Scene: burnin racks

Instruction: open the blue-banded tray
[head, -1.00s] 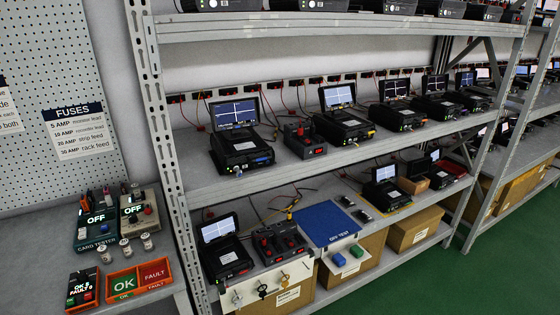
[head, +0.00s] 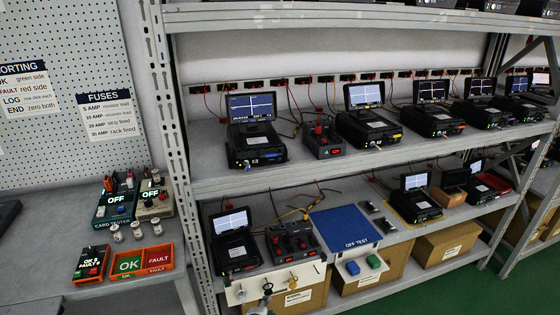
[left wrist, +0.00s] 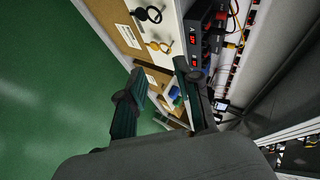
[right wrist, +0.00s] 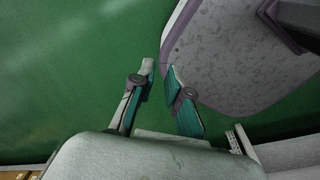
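A black unit (head: 256,143) with a raised screen stands at the left of the middle shelf; a small blue mark shows on its front edge. It is the clearest match for the blue-banded tray, but the band is too small to be sure. My left gripper (head: 262,303) is low at the bottom edge of the head view, in front of the white key panel, below and away from that unit. In the left wrist view it (left wrist: 158,70) is open and empty. My right gripper (right wrist: 160,67) is open and empty above the green floor, apart from the shelves.
The white panel (head: 308,273) carries hanging keys, including a yellow one (left wrist: 160,46). A blue OFF TEST mat (head: 342,226) lies on the lower shelf. Similar screened units fill the middle shelf. An orange OK/FAULT tray (head: 142,262) is on the left bench. Green floor is clear.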

